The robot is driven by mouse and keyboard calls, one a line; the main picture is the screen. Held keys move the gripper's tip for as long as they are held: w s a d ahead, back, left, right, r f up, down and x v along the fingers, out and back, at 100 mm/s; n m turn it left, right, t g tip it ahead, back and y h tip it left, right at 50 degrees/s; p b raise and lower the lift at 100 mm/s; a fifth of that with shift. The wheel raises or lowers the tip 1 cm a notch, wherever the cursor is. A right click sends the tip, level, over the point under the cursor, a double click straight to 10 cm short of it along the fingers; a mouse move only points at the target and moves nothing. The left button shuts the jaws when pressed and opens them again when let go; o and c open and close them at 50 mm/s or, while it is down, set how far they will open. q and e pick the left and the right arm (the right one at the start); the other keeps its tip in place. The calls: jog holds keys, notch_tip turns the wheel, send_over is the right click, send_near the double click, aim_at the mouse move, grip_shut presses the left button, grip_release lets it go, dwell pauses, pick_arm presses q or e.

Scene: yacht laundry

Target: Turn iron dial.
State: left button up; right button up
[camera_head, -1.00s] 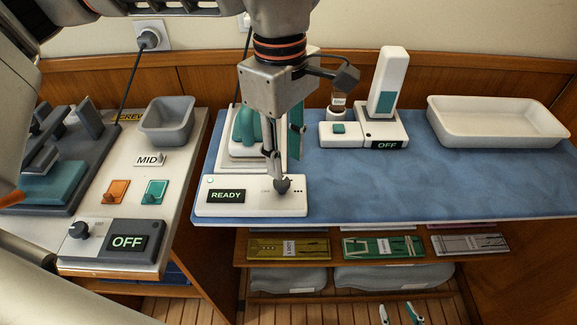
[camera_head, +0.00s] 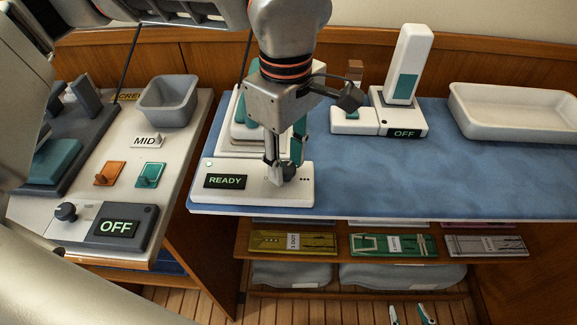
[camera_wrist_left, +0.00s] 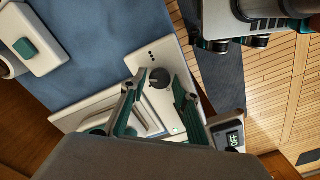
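The iron station (camera_head: 240,196) is a white base at the left end of the blue ironing surface, with a display reading READY. Its small dark round dial (camera_head: 288,170) is at the right part of the base. In the left wrist view the dial (camera_wrist_left: 160,78) lies between the fingertips of my left gripper (camera_wrist_left: 159,80), with a finger on either side. My left gripper (camera_head: 283,168) is open above the base; contact with the dial cannot be told. My right gripper (camera_head: 409,314) shows only two separated fingertips at the bottom edge, apart from the station.
A second panel (camera_head: 82,228) at left has a knob and an OFF display. A MID switch and orange and green switches are behind it. A white device (camera_head: 412,62) reading OFF and a white tray (camera_head: 515,113) stand on the blue surface (camera_head: 400,180). Its middle is clear.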

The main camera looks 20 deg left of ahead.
pick_arm(q)
jog(key=shift+f, duration=0.1)
jog(key=c, duration=0.4)
jog(key=shift+c, duration=0.7)
jog(key=shift+n, duration=1.7)
jog(key=n, duration=0.3)
